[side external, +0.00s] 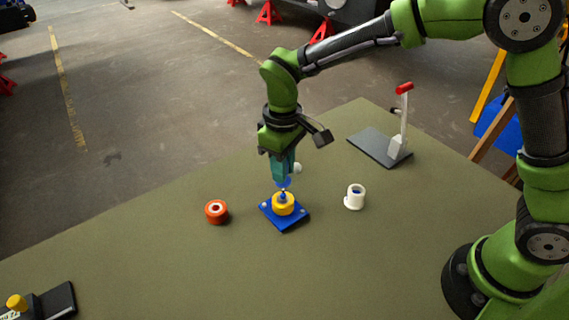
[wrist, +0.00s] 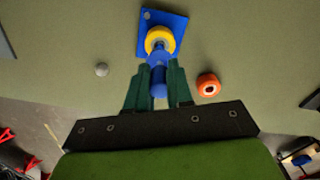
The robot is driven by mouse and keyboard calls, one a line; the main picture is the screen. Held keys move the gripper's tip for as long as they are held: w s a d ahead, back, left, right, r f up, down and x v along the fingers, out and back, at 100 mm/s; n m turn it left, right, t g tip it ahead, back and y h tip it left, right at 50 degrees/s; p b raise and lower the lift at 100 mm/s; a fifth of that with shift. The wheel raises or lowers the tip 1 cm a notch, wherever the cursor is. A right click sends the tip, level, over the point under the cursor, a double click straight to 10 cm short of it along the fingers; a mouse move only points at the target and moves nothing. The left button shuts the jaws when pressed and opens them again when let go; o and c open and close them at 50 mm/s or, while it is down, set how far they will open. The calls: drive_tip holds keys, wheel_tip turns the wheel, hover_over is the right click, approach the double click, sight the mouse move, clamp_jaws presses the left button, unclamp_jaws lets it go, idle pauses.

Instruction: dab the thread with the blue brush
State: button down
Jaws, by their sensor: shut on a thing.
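A blue plate (side external: 289,223) with bolt-like spots at its corners lies on the table; it also shows in the wrist view (wrist: 177,22). A yellow ring (side external: 284,209) sits on it, with a small blue-grey post (side external: 283,197) rising at its centre. The thread itself is too small to make out. My gripper (side external: 284,178) points down just above the post, its teal fingers shut on the blue brush (wrist: 158,78). The brush's lower end is at or just above the ring's centre; I cannot tell whether it touches.
An orange roll (side external: 216,211) lies left of the plate and a white cup-like part (side external: 355,197) right of it. A grey base with a red-topped lever (side external: 403,90) stands behind right. A black box with a yellow knob (side external: 17,302) is front left. The front table is clear.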

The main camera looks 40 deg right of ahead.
idle(0.4)
drive_tip(key=shift+r, duration=2.05)
drive_tip(key=shift+s+d+f, duration=0.15)
drive_tip(key=shift+s+f, duration=0.05)
drive_tip(key=shift+s, duration=0.05)
drive_tip(key=s+d+r+m, duration=0.1)
drive_tip(key=d+r+m, duration=0.1)
drive_tip(key=d, duration=0.7)
drive_tip(key=s+d+r+m, duration=0.1)
drive_tip(key=d+m, duration=0.1)
drive_tip(key=d, duration=0.7)
drive_tip(key=shift+s+d+r, duration=0.35)
drive_tip(key=shift+d+r, duration=0.05)
